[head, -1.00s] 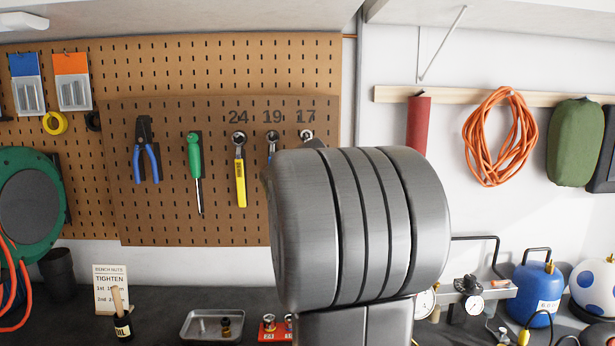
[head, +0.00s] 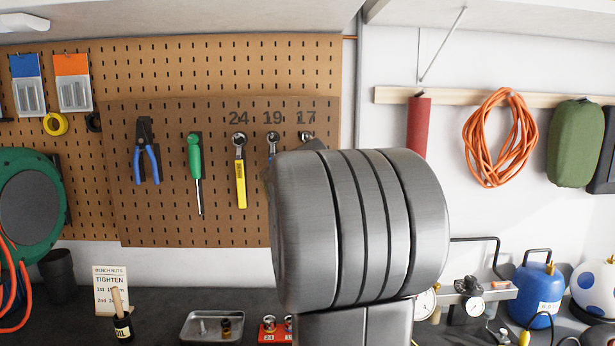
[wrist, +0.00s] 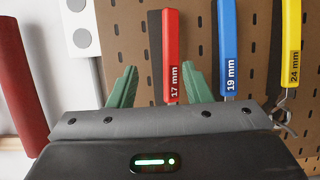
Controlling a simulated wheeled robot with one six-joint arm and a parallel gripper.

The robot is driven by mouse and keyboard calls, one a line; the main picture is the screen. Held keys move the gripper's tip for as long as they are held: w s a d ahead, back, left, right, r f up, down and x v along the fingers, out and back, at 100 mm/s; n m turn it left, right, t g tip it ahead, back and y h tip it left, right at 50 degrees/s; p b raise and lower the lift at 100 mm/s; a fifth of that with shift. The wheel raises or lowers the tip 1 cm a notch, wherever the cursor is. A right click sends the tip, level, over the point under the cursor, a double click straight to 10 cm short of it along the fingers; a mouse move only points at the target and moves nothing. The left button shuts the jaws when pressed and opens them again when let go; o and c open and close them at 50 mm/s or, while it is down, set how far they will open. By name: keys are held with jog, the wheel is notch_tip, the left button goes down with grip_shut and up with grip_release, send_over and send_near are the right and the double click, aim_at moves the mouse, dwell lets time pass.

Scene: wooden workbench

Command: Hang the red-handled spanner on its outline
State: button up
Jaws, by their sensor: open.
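The red-handled spanner, marked 17 mm (wrist: 171,50), is against the pegboard in the wrist view, its handle pointing up in that picture. In the head view only its metal head (head: 306,135) shows under the number 17; my arm hides the rest. A dark outline strip (wrist: 154,40) shows just left of the red handle in the wrist view. My gripper (wrist: 160,72) is open, its green fingers apart on either side of the handle's label end. I see no clear contact. The spanner's head end is hidden behind my gripper in the wrist view.
The blue 19 mm spanner (wrist: 229,45) hangs close beside the right finger, with the yellow 24 mm spanner (wrist: 291,45) beyond. A red cylinder (wrist: 20,95) and a white strip with round sockets (wrist: 80,25) are on the left. A metal tray (head: 213,327) stands on the bench below.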

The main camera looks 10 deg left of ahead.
jog(key=b+v, duration=0.3)
jog(key=v, duration=1)
jog(key=shift+s, duration=0.35)
jog(key=shift+d+r, duration=0.1)
jog(key=shift+r, duration=0.05)
jog(key=p+x, duration=0.3)
jog(key=x, duration=1)
